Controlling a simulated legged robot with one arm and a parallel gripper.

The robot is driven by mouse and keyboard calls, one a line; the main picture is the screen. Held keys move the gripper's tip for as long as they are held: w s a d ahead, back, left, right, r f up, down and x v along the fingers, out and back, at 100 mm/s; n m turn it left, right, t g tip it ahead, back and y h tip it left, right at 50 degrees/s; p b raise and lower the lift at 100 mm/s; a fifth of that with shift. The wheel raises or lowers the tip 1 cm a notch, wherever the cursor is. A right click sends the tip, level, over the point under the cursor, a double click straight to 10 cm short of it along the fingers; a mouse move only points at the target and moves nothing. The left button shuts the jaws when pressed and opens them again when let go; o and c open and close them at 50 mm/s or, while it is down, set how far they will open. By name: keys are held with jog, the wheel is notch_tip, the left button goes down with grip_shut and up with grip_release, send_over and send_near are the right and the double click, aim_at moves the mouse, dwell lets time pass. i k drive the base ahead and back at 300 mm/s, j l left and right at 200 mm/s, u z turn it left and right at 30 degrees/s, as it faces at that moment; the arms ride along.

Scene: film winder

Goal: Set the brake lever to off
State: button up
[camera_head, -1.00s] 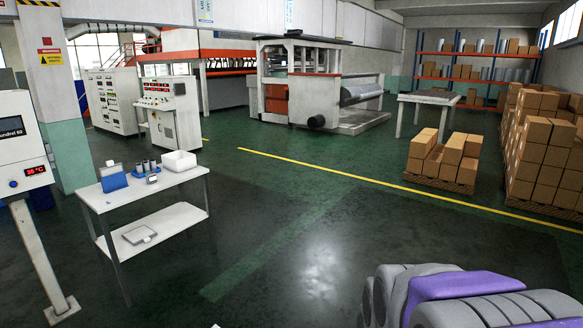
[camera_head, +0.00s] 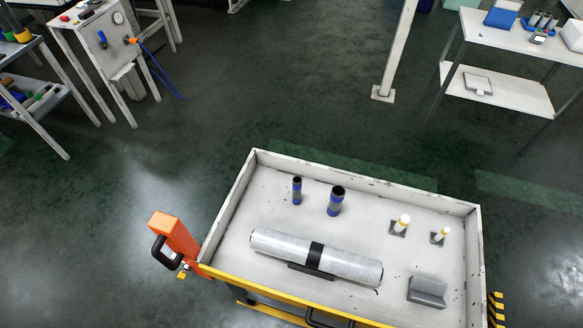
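No part is clearly marked as the brake lever, and I cannot tell which one it is. A white cabinet (camera_head: 105,45) at the upper left has a round gauge, a small blue handle (camera_head: 102,40) and an orange fitting (camera_head: 131,40) with a blue hose. A white tray cart (camera_head: 345,195) fills the lower middle. An orange post (camera_head: 174,234) with a black loop handle (camera_head: 163,254) stands at its left corner. The settings of these handles are too small to read. My gripper is not in view.
The cart holds a silver film roll (camera_head: 345,264), two dark blue tubes, two white-and-yellow posts and a grey block (camera_head: 427,291). A shelf table (camera_head: 28,95) stands far left, a white table (camera_head: 500,90) upper right. Green floor (camera_head: 240,95) between them is clear.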

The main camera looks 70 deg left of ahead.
aim_at(181, 274)
jog(key=u, duration=3.9)
jog(key=i+j+u, duration=0.1)
jog(key=j, duration=0.15)
jog(key=i+j+u, duration=0.1)
jog(key=j, duration=0.2)
